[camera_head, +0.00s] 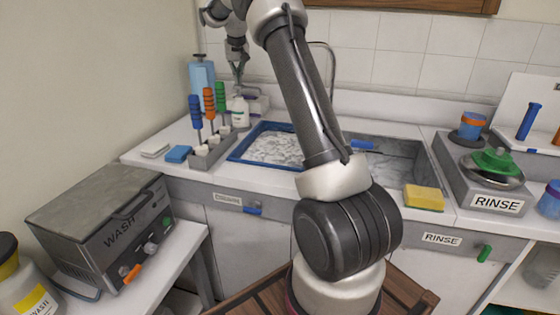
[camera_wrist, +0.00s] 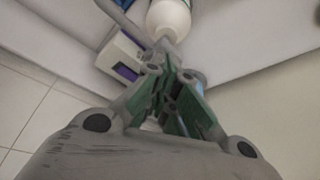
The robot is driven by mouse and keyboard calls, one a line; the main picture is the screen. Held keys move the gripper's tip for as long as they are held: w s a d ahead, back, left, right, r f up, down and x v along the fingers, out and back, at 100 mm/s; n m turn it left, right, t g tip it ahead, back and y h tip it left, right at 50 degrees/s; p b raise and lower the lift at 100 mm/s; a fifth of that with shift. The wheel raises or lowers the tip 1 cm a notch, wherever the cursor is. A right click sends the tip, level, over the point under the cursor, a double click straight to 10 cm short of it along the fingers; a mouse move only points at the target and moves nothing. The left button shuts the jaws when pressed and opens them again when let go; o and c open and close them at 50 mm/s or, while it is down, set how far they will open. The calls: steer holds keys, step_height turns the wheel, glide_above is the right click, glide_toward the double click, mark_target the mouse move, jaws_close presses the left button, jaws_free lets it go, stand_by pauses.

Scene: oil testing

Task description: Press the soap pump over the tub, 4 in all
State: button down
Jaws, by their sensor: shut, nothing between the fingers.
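The soap pump bottle (camera_head: 240,113) is white with a label and stands upright on the counter at the tub's back left corner. Its white body also shows at the top of the wrist view (camera_wrist: 169,17). The tub (camera_head: 239,148) has a blue rim and holds foamy, whitish water. My gripper (camera_head: 239,83) points down just above the bottle, with its fingers shut and empty. In the wrist view my gripper's green-padded fingers (camera_wrist: 168,62) come together near the bottle.
A rack (camera_head: 214,152) with blue, orange and green-handled tools stands left of the tub. A light blue bottle (camera_head: 202,75) and a purple-and-white box (camera_head: 256,103) are close to the soap. A sink (camera_head: 395,168) and yellow sponge (camera_head: 424,198) lie right of the tub.

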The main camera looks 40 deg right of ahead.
steer(key=shift+f, duration=0.95)
steer(key=shift+r, duration=1.3)
steer(key=shift+f, duration=0.1)
